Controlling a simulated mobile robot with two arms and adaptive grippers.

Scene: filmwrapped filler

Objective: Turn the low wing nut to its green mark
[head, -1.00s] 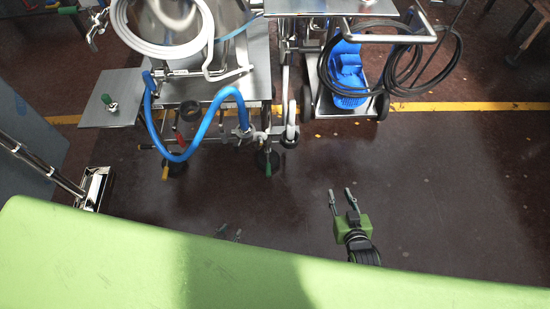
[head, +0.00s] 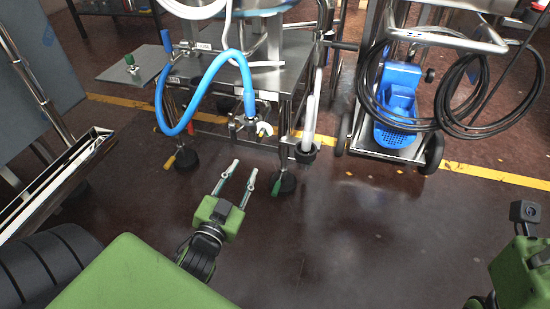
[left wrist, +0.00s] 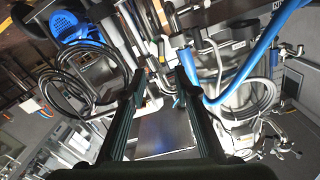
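A steel machine frame stands ahead in the head view, with a pipe fitting (head: 240,124) low on its front. A small pale winged part (head: 264,129) sits beside the fitting; I cannot tell for sure that it is the wing nut. No green mark on it can be made out. A green handle (head: 276,188) is by a black foot below. My left gripper (head: 244,167) is open and empty, in front of and apart from the frame. Its two fingers also show spread in the left wrist view (left wrist: 160,78). My right gripper (head: 515,272) shows only its green body at the right edge, fingers unseen.
A blue hose (head: 248,88) loops over the frame's front. A side shelf (head: 110,74) carries a small green-topped part. The dark floor (head: 350,225) between is clear.

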